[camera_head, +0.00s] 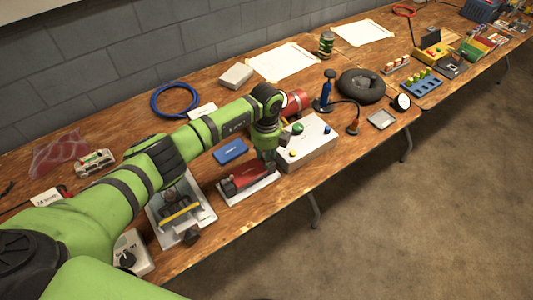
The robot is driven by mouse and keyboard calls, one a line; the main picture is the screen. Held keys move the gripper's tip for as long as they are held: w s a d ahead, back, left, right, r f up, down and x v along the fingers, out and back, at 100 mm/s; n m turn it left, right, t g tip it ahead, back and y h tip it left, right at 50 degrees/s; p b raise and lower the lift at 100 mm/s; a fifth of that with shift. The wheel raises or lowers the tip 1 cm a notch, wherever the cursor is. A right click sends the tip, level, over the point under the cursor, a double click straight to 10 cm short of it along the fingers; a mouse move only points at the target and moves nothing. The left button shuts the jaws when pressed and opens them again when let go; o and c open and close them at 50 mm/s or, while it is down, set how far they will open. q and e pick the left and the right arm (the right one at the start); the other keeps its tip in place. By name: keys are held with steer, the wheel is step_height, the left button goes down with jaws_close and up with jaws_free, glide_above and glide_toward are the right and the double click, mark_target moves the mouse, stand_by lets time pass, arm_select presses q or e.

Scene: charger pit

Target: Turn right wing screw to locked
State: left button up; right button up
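My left arm reaches in from the left across the table. Its gripper (268,164) points down at the right end of a red block (243,178), which sits on a light metal plate (264,189) near the table's front edge. The fingers are small and dark here, so whether they are open or shut, or touch anything, cannot be told. No wing screw can be made out; the gripper covers the block's right end. My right gripper is not in view.
A white box (312,147) with a green knob stands right of the gripper. A blue case (231,151) lies behind the red block. A grey plate with a yellow bar (180,213) is to the left. A red cylinder (296,101) is behind the arm.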

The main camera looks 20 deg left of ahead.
arm_select(q)
jaws_close()
steer(key=shift+m, duration=0.3)
steer(key=m+b, duration=0.3)
steer(key=m, duration=0.1)
steer(key=shift+a+f, duration=0.1)
steer(key=shift+a, duration=0.05)
steer(key=m+b, duration=0.3)
steer(key=m, duration=0.2)
steer(key=shift+w+a+b, duration=0.1)
steer(key=shift+b, duration=0.25)
steer(key=m+b, duration=0.3)
steer(key=m, duration=0.1)
steer(key=shift+w, duration=0.1)
steer(key=shift+a+m+b, duration=0.1)
steer(key=shift+m+b, duration=1.45)
steer(key=shift+m, duration=0.55)
steer(key=shift+r, duration=0.2)
